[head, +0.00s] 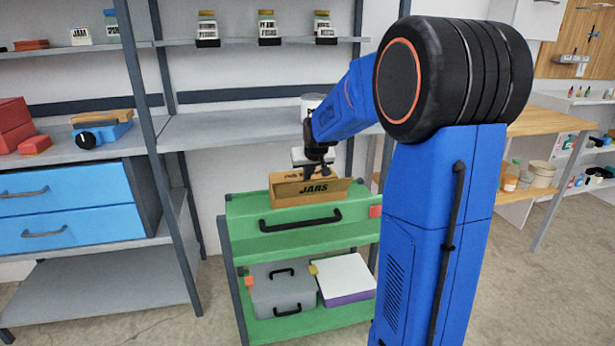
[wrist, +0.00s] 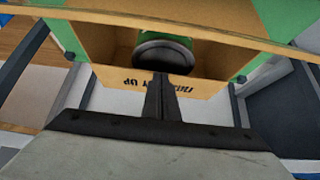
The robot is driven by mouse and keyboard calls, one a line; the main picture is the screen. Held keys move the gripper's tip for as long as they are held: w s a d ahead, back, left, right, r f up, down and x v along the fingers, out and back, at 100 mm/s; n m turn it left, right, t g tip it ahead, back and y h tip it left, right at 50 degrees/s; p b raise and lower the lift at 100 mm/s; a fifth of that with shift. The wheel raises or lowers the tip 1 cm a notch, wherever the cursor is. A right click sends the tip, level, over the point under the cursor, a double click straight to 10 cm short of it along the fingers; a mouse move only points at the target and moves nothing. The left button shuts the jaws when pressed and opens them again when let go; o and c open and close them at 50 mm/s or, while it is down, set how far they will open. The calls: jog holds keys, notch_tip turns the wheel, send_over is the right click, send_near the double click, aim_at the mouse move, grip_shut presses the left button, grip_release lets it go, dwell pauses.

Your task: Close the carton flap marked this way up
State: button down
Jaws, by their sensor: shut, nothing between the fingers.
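The open carton (head: 340,191) stands on the green cart, with JARS printed on the panel facing me. In the wrist view the flap marked this way up (wrist: 205,89) stretches across the middle, its lettering partly hidden behind my fingers. A round dark-rimmed jar (wrist: 163,52) shows inside the carton beyond it. My gripper (head: 319,174) is over the carton, pointing down. In the wrist view my gripper (wrist: 161,80) is shut and empty, its fingertips overlapping the flap's lettering. I cannot tell whether they touch the flap.
The green cart (head: 262,243) has a grey case (head: 283,292) and a white-topped box (head: 345,275) on its lower shelf. Grey shelving (head: 235,127) stands behind, with jars above. A blue drawer unit (head: 70,205) is at left and a wooden bench (head: 545,122) at right.

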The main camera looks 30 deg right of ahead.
jog(key=shift+r, duration=0.85)
jog(key=v, duration=1.2)
jog(key=shift+w+r, duration=0.2)
jog(key=shift+r, duration=0.2)
jog(key=s+a+f+n, duration=0.1)
jog(key=s+a+f, duration=0.3)
jog(key=s, duration=0.8)
jog(key=s+a+f+n+g+y, duration=0.1)
jog(key=s+a+f, duration=0.3)
jog(key=s+a, duration=0.3)
jog(key=s+a+f+n+g+y, duration=0.1)
jog(key=s+a+f, duration=0.3)
jog(key=s, duration=1.3)
jog(key=shift+a+f, duration=0.3)
jog(key=shift+a, duration=0.7)
jog(key=shift+s+r, duration=0.1)
